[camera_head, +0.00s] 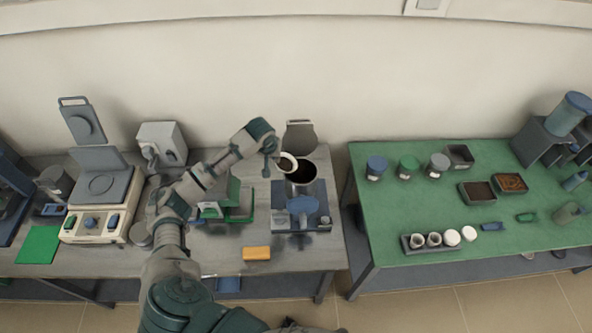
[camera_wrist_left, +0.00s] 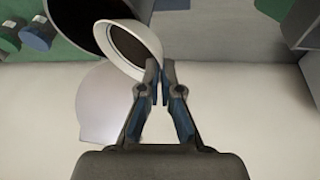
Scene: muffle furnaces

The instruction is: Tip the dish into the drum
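A small white dish (camera_head: 293,160) with dark brown contents is at the tip of my left gripper (camera_head: 271,147), over the rim of the drum. In the left wrist view the fingers (camera_wrist_left: 158,74) are pinched on the rim of the dish (camera_wrist_left: 153,42). The dish seems tilted, but how far I cannot tell. The drum (camera_head: 304,189) is an upright grey cylinder with a dark open mouth, partly covered by the dish; its mouth also shows in the left wrist view (camera_wrist_left: 88,14). My right gripper is not in view.
A raised grey lid (camera_head: 300,135) stands behind the drum and a blue part (camera_head: 302,206) is in front. A yellow block (camera_head: 256,253) lies near the front edge. A green table (camera_head: 400,205) with jars and trays stands right, beyond a gap.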

